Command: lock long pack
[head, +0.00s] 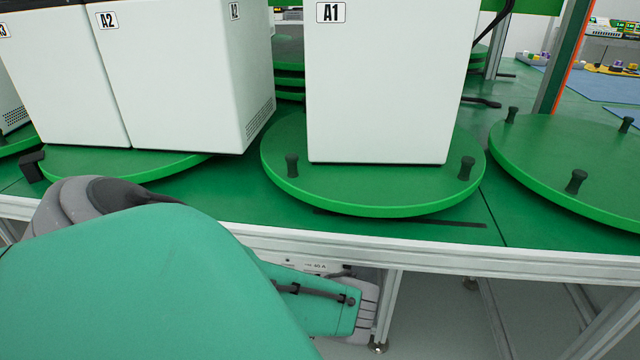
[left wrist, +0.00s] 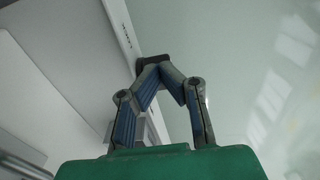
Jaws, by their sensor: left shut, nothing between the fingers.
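A tall white pack marked A1 (head: 385,85) stands upright on a round green turntable (head: 370,200) with dark knobs on its rim. A wider white pack marked A2 (head: 170,75) stands on another turntable (head: 150,170) to the left. My left gripper (left wrist: 153,66) is shut and empty in the left wrist view, fingertips together beside a pale edge. In the head view my left arm crosses the lower left, below and in front of the table edge; its fingers do not show clearly. My right gripper is not in view.
An empty green turntable (head: 575,165) with dark knobs is at the right. A green table with a pale metal front rail (head: 440,256) carries the turntables. A green and orange post (head: 568,60) rises at the back right. Grey floor lies open below the rail.

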